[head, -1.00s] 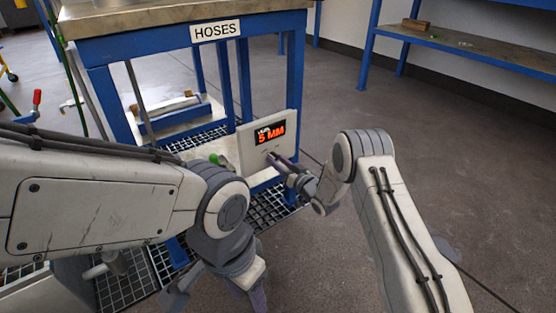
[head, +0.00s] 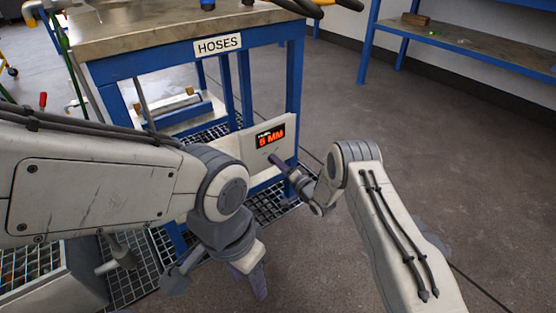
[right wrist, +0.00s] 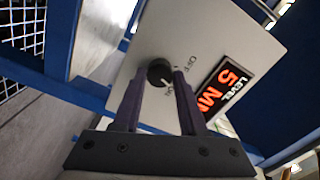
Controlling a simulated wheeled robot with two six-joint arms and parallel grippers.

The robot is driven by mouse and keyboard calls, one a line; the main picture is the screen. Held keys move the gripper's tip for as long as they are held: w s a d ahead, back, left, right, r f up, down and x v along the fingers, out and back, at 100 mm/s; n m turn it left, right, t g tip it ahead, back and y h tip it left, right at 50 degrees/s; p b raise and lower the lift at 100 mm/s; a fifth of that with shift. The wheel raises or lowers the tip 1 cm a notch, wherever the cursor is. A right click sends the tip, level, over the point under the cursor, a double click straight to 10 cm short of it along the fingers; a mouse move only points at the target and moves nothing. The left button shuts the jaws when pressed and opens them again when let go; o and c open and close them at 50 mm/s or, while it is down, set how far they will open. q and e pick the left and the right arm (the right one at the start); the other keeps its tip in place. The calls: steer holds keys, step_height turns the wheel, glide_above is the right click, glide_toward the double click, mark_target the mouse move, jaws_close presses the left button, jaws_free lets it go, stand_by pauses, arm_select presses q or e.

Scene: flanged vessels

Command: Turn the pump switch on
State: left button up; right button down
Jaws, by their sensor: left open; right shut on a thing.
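The pump switch is a small black round knob (right wrist: 159,71) on a pale panel (right wrist: 205,28), with OFF and ON marked beside it. A light mark shows on the knob's lower right, on the side towards ON, but its exact setting is hard to tell. My right gripper (right wrist: 158,78) is shut on the knob, one dark finger on each side. In the head view my right gripper (head: 273,158) reaches the panel (head: 250,148) from the right, and its fingers hide the knob. My left gripper (head: 215,280) is open and empty, low in front of the bench and away from the panel.
The panel's red display (head: 270,137) reads LEVEL 5 MM. The panel is low on a blue-framed bench (head: 150,62) labelled HOSES. A black grate (head: 270,203) lies below. A blue shelf (head: 470,55) stands back right, with open floor before it.

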steer(key=shift+f+m+p, duration=0.15)
steer(key=shift+m+p, duration=0.5)
steer(key=shift+m, duration=1.65)
steer(key=shift+c, duration=2.2)
jaws_free()
steer(key=p+v, duration=0.5)
steer(key=v, duration=0.5)
steer(key=shift+s+d, duration=0.15)
steer(key=shift+s, duration=0.1)
